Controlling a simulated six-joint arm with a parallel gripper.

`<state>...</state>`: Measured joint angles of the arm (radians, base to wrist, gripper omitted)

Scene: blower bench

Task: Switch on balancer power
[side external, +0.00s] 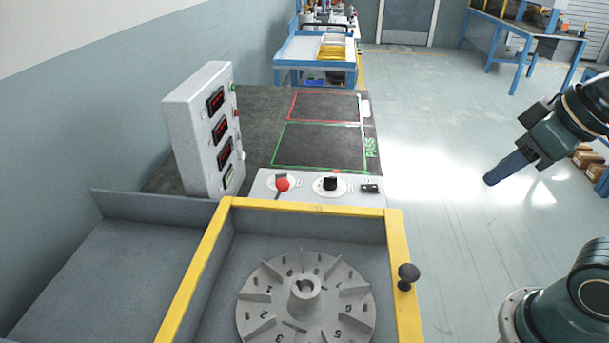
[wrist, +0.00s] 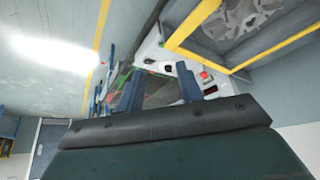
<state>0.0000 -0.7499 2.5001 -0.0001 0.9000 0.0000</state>
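The control panel (side external: 262,194) sits at the near end of the dark bench top. It carries a red-tipped lever switch (side external: 281,184) on the left, a black rotary knob (side external: 330,184) in the middle and a small black switch (side external: 369,188) on the right. Their labels are too small to read. The panel's red part also shows in the wrist view (wrist: 204,75). My gripper (side external: 489,181) is to the right of the bench, over the floor and apart from the panel. In the wrist view its two blue fingers stand apart with nothing held between them (wrist: 159,82).
A bladed wheel (side external: 305,300) lies inside a yellow-edged enclosure (side external: 408,245) with a black knob (side external: 408,273). A grey display box (side external: 190,130) with lit red readouts stands left of the panel. The bench top has red and green outlined areas (side external: 320,145).

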